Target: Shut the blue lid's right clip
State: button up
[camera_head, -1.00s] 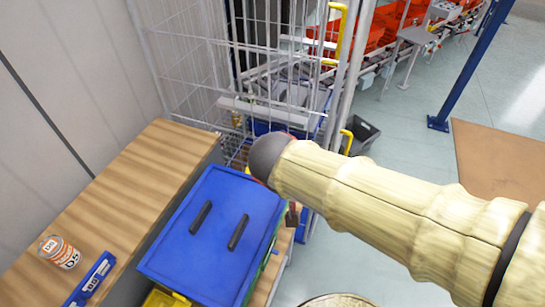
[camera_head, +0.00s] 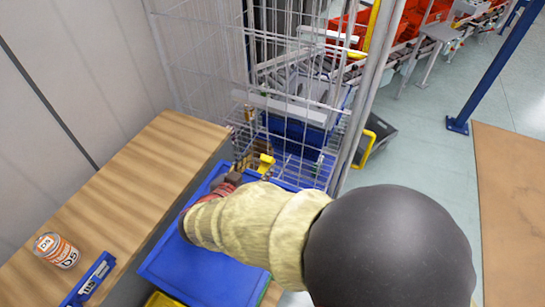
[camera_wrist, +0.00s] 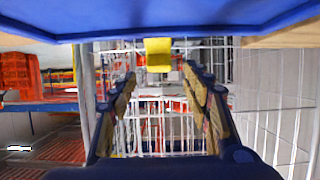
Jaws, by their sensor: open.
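The blue lid (camera_head: 205,277) lies on its box beside the wooden bench, partly covered by my arm in the head view. A yellow clip (camera_head: 265,164) shows at the lid's far edge. In the wrist view the lid's edge (camera_wrist: 190,22) spans the top, and the yellow clip (camera_wrist: 158,54) sits at it, centred just beyond the fingertips. My gripper (camera_head: 243,162) is at the lid's far side, just left of the clip. In the wrist view my gripper (camera_wrist: 159,74) is open, with nothing between the fingers. I cannot tell whether the clip is latched.
A wire mesh cage (camera_head: 215,60) stands close behind the lid. The wooden bench (camera_head: 120,190) at left holds an orange-and-white can (camera_head: 57,250) and a small blue bin (camera_head: 90,280). Another yellow part (camera_head: 163,299) shows at the box's near side. Open floor lies at right.

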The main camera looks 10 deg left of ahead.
aim_at(265, 159)
jog(key=x, duration=0.7)
jog(key=shift+b, duration=0.4)
jog(key=shift+c, duration=0.6)
jog(key=c, duration=1)
